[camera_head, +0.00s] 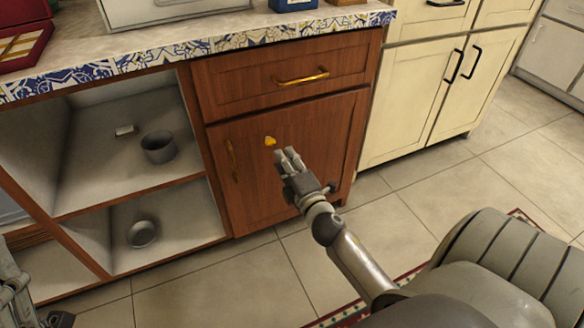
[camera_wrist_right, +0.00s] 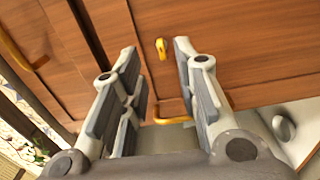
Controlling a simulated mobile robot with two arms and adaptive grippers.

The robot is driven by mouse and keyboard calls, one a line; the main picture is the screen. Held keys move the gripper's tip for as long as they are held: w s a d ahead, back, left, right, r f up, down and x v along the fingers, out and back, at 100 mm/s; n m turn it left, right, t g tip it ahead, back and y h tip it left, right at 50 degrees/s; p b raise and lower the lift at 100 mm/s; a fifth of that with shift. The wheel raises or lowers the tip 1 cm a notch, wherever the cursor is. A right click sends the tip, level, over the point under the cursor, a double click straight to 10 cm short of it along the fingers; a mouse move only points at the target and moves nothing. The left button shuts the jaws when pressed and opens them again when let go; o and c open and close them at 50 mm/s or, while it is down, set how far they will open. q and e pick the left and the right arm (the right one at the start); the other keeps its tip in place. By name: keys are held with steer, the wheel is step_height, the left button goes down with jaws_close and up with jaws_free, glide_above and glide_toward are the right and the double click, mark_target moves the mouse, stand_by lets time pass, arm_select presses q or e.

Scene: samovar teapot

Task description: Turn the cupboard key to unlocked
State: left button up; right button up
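A small yellow key (camera_head: 270,141) sticks out of the upper part of a brown wooden cupboard door (camera_head: 310,150). It also shows in the right wrist view (camera_wrist_right: 161,48), beyond and between my fingertips. My right gripper (camera_head: 288,156) is open and empty, pointing at the door just below and right of the key in the head view. It appears apart from the key. Part of my left gripper (camera_head: 16,288) shows at the lower left edge; its fingers cannot be made out clearly.
The door has a gold handle (camera_head: 232,160) left of the key; a drawer above has another gold handle (camera_head: 302,77). Open shelves at left hold a grey pot (camera_head: 158,147) and a bowl (camera_head: 142,233). A patterned counter edge (camera_head: 190,51) overhangs. Cream cupboards (camera_head: 425,95) stand at right.

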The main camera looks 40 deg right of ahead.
steer(key=shift+v, duration=1.9)
steer(key=shift+r, duration=0.1)
